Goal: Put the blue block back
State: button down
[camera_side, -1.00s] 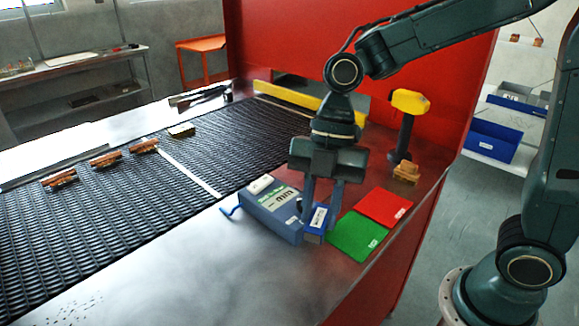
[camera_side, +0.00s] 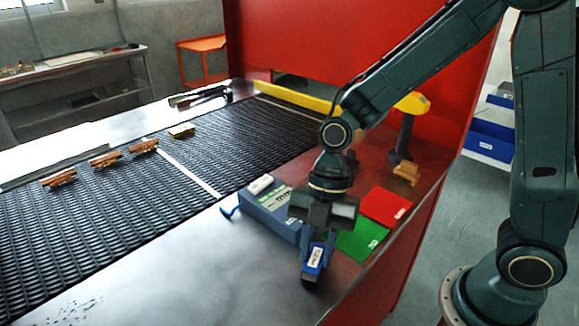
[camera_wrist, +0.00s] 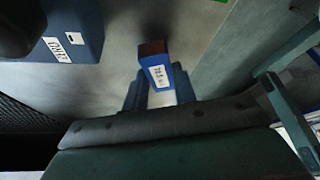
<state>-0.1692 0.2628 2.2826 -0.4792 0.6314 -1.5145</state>
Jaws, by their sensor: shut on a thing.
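The blue block (camera_side: 315,259) has a white label and is held in my gripper (camera_side: 317,252), toward the front of the metal table. It also shows in the wrist view (camera_wrist: 157,71), upright between the fingers of my gripper (camera_wrist: 158,92), with a brown end pointing away from the gripper. My gripper is shut on it. In the side view the block is in front of the green mat (camera_side: 361,241) and to the right of the blue-grey device. I cannot tell whether its lower end touches the table.
The blue-grey device (camera_side: 268,212) stands left of my gripper. A red mat (camera_side: 384,206), wooden blocks (camera_side: 406,173) and a yellow-headed tool (camera_side: 405,130) are at the right. The mesh belt (camera_side: 110,215) carries several brown pieces. Bare metal (camera_side: 230,270) lies at front left.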

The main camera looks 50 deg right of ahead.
jog(key=shift+f, duration=0.8)
jog(key=shift+f, duration=0.1)
jog(key=c, duration=1.1)
grip_release()
jog(key=v, duration=1.2)
jog(key=shift+d, duration=0.1)
